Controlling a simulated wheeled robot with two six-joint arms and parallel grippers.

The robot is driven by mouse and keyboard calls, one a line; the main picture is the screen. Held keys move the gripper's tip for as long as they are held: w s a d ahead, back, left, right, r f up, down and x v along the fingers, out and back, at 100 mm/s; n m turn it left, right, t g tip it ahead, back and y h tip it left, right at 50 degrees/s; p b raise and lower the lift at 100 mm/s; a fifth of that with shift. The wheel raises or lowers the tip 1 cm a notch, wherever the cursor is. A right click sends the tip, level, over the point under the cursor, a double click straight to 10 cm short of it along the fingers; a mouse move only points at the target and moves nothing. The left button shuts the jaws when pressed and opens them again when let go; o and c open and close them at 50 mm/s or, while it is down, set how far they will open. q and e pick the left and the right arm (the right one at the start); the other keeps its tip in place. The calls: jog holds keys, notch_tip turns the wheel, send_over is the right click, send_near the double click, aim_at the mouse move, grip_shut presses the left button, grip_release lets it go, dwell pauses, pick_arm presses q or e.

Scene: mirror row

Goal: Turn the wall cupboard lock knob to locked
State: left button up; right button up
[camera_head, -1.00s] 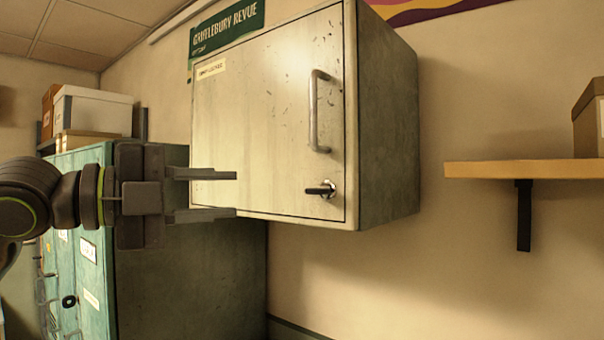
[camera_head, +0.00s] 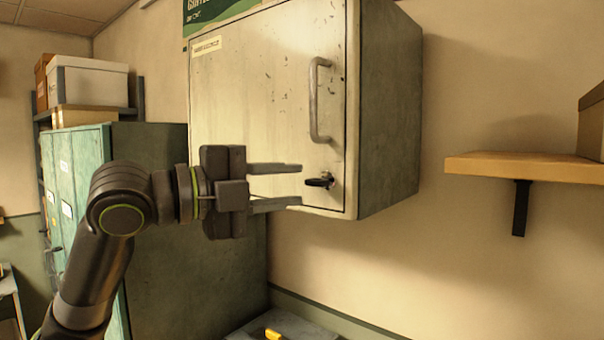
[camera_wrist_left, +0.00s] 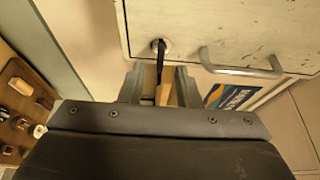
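The pale, scuffed wall cupboard (camera_head: 260,110) hangs on the wall with its door shut against the frame. Its dark lock knob (camera_head: 319,182) sits low on the door near the right edge, below the grey bar handle (camera_head: 316,100), and points left, roughly level. My left gripper (camera_head: 301,184) is open and empty, its fingers just left of the knob, apparently short of it. In the left wrist view the knob (camera_wrist_left: 160,58) shows ahead between the two fingers (camera_wrist_left: 158,86); contact cannot be told. My right gripper is not in view.
A wooden shelf (camera_head: 525,167) on a black bracket juts from the wall at right. A green locker (camera_head: 155,220) stands below left, with white boxes (camera_head: 88,80) behind it. A surface with a yellow item (camera_head: 273,334) lies below.

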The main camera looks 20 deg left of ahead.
aim_at(308, 183)
pick_arm(q)
jog(key=shift+p+x, duration=0.55)
jog(key=shift+x, duration=1)
grip_shut()
